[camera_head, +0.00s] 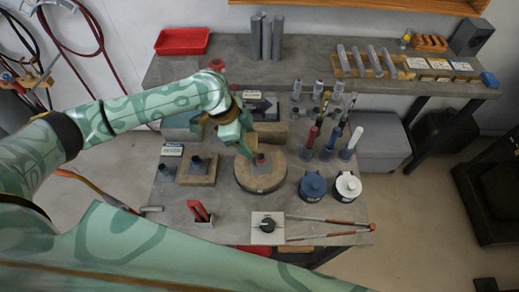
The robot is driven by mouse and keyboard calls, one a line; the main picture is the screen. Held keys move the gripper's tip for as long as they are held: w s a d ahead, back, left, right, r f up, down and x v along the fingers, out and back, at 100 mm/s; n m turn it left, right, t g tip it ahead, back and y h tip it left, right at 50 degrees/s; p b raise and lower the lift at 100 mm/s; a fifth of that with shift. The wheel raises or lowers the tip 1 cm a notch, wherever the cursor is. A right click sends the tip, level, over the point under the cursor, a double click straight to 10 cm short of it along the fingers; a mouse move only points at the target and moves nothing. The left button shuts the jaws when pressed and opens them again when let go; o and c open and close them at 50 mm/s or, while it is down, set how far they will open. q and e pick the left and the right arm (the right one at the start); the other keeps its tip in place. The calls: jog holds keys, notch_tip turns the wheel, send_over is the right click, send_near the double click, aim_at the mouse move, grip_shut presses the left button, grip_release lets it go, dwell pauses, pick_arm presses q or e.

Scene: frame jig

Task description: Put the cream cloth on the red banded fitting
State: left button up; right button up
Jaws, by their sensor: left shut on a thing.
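My left gripper (249,154) reaches down over a round wooden board (246,182). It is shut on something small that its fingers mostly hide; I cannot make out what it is. A small dark fitting with red on it (261,160) stands on the board, right beside the fingertips. I cannot tell whether the gripper touches it. I cannot make out a cream cloth anywhere in this view. My right gripper is not in view.
A square wooden block with a dark fitting (197,168) stands left of the board. Blue (312,186) and white (347,187) canisters stand to the right, with upright coloured handles (331,139) behind them. A clamp (200,212) and a grey box (267,227) with a knob are in front.

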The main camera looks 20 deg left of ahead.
aim_at(252, 139)
pick_arm(q)
jog(key=d+f, duration=0.1)
jog(key=w+d+f, duration=0.1)
jog(key=f, duration=0.1)
jog(key=shift+w+f+b, duration=0.2)
jog(key=shift+b, duration=0.15)
jog(key=shift+w+d+f, duration=0.25)
jog(key=shift+w+f, duration=0.05)
jog(key=shift+f, duration=0.2)
notch_tip(252, 139, down, 4)
jog(key=shift+w+d+r+b, duration=0.1)
jog(key=shift+r+b, duration=0.15)
jog(key=shift+b, duration=0.2)
jog(key=o, duration=0.9)
jog(key=shift+o, duration=0.2)
jog(key=shift+r, duration=0.1)
